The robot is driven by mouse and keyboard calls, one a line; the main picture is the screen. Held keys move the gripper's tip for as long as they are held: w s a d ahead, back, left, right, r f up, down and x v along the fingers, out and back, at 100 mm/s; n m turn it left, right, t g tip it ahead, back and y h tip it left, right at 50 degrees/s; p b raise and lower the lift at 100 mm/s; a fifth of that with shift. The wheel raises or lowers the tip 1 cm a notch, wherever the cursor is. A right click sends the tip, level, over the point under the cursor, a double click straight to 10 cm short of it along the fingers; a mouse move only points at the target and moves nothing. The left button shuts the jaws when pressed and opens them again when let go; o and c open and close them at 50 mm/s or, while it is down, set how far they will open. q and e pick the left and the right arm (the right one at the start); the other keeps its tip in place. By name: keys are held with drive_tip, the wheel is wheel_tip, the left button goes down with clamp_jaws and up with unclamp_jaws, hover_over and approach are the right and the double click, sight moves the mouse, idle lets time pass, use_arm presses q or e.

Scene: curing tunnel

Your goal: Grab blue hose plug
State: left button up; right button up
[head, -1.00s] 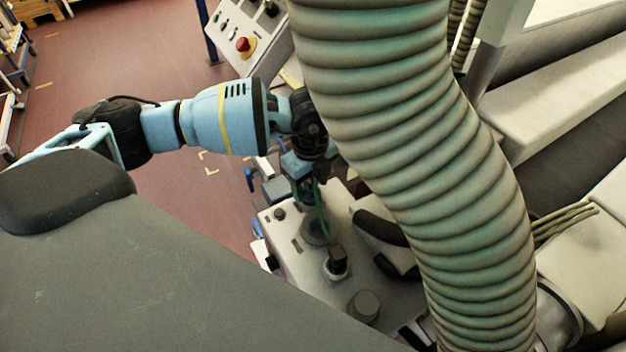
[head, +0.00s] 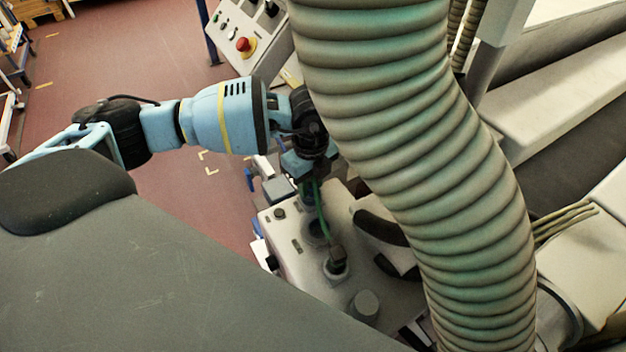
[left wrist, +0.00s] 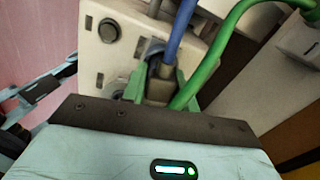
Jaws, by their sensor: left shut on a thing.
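The blue hose (left wrist: 178,36) runs down to a grey-brown plug (left wrist: 160,88) in the left wrist view. My left gripper (left wrist: 160,82) is shut on this plug, with a green finger on either side. In the head view, my left gripper (head: 310,196) points down over a grey panel (head: 292,236), just above a dark round port (head: 318,230). The gripper largely hides the plug there, and I cannot tell whether its tip is clear of the port. My right gripper is not in view.
A green hose (left wrist: 225,40) passes close beside the plug; its own connector (head: 338,258) sits on the panel. A thick ribbed duct (head: 420,170) blocks the space right of the gripper. A control box with a red button (head: 245,44) stands behind.

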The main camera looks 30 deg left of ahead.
use_arm(q)
drive_tip(key=shift+r, duration=0.45)
wheel_tip(320, 180, up, 2)
drive_tip(key=shift+r, duration=0.25)
drive_tip(key=s+a+r, duration=0.1)
drive_tip(key=s+a, duration=0.3)
drive_tip(key=s, duration=1.1)
drive_tip(key=shift+s, duration=0.2)
drive_tip(key=shift+a, duration=0.15)
